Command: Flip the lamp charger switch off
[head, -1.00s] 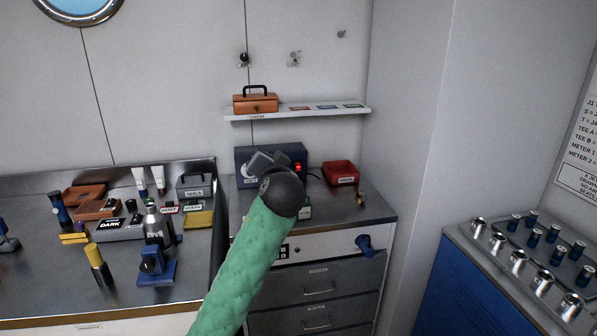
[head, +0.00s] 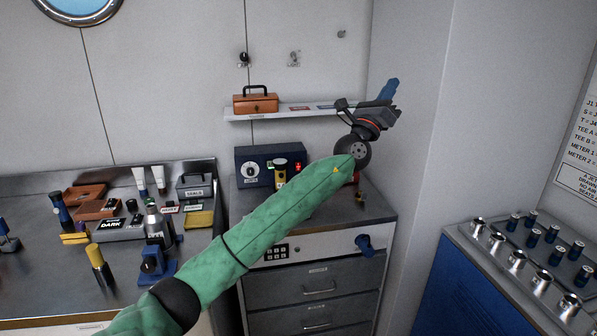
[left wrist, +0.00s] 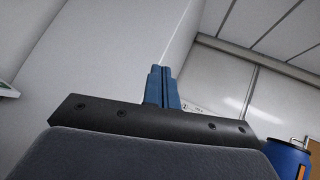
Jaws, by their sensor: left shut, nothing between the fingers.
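The lamp charger (head: 243,157) is a dark blue box at the back of the drawer cabinet's top, in the head view. A round dial (head: 250,170) is at its left and a red lit spot (head: 298,167) at its right; whether that is the switch, and its position, is too small to tell. A yellow and black lamp (head: 280,175) stands upright at its front. My left gripper (head: 390,89) is up and right of the charger, near the shelf's right end, apart from it. Its blue fingers (left wrist: 162,86) are shut and empty. My right gripper is not in view.
A shelf (head: 290,112) with an orange toolbox (head: 256,103) hangs above the charger. My arm mostly hides a red bin on the cabinet top. The wall corner is close to my left gripper. A cluttered workbench (head: 125,275) stands left, and a blue cabinet with canisters stands right.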

